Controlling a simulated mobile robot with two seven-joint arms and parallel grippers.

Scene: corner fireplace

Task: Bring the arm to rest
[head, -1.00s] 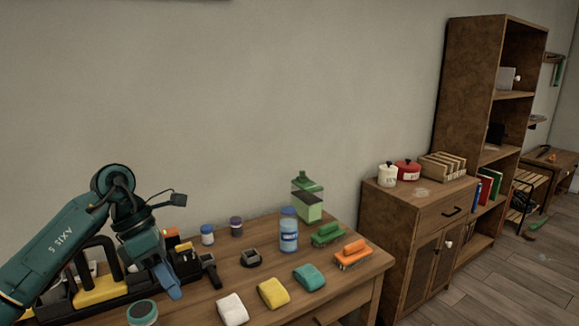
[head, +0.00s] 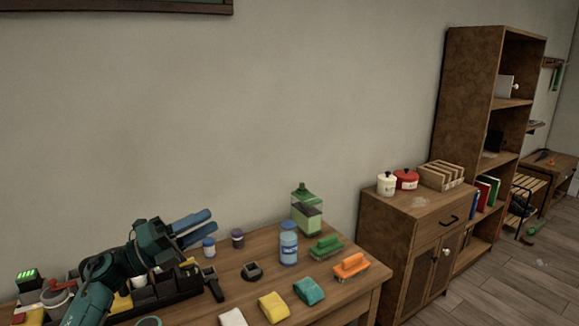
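My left arm comes in from the lower left in the head view. Its gripper (head: 192,226) is raised over the left part of the wooden table (head: 345,297), above the black organizer. Its two blue fingers point right and stand a little apart, with nothing seen between them. My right gripper is not in view.
On the table stand blue-lidded jars (head: 288,243), a green container (head: 307,212), a green brush (head: 326,246), an orange brush (head: 350,266) and folded cloths (head: 309,290). A black organizer (head: 165,293) lies below the gripper. A cabinet (head: 400,235) and bookcase (head: 465,120) stand right.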

